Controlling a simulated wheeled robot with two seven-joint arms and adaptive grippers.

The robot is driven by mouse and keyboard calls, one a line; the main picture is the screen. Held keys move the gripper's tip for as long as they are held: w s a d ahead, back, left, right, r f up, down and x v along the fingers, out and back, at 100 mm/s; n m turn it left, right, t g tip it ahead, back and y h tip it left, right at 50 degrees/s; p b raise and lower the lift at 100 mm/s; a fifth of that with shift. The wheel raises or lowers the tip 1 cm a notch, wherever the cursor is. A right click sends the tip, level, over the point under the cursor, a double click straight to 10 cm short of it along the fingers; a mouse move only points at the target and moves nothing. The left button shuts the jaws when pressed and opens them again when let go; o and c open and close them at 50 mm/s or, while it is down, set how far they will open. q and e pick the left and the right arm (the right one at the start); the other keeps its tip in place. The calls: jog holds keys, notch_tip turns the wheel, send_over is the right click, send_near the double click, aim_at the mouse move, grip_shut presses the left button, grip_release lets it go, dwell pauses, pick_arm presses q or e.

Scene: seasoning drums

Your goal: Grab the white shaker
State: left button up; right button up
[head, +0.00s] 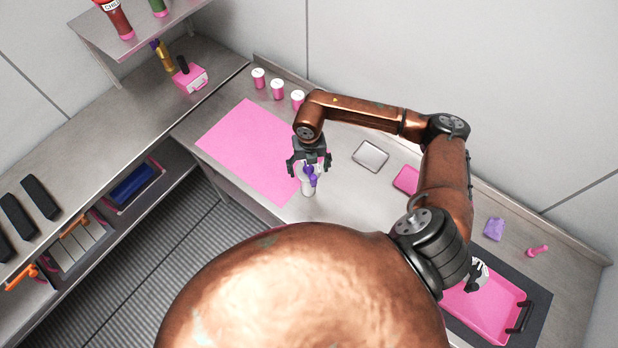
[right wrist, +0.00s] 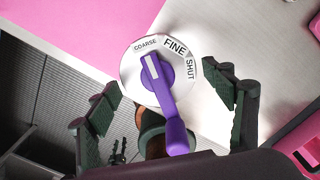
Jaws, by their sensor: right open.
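The white shaker (head: 307,187) stands upright near the front edge of the counter, by the right edge of the pink mat. In the right wrist view its round white top (right wrist: 133,68) is marked COARSE, FINE and SHUT. A purple lever (right wrist: 166,98) on the top lies across it. My right gripper (head: 309,166) is open above and around the shaker's top. In the right wrist view its two dark fingers (right wrist: 168,112) stand apart on either side, with gaps to the shaker. The gripper and lever hide part of the shaker. My left gripper is not in view.
A pink mat (head: 245,145) covers the counter to the left. Several pink jars with white lids (head: 277,89) stand along the back. A small metal tray (head: 370,155) lies right of the gripper, and a pink tray (head: 485,304) sits at the far right.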

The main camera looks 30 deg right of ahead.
jog(key=f, duration=0.1)
jog(key=w+f+p, duration=0.1)
jog(key=f, duration=0.1)
jog(key=shift+s+f, duration=0.3)
jog(key=shift+f, duration=0.55)
jog(key=shift+w+f, duration=0.1)
jog(key=shift+w, duration=0.1)
jog(key=shift+c, duration=0.9)
jog(key=shift+s, duration=0.15)
jog(key=c, duration=0.8)
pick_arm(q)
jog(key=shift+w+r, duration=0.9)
pick_arm(e)
jog(key=c, duration=0.4)
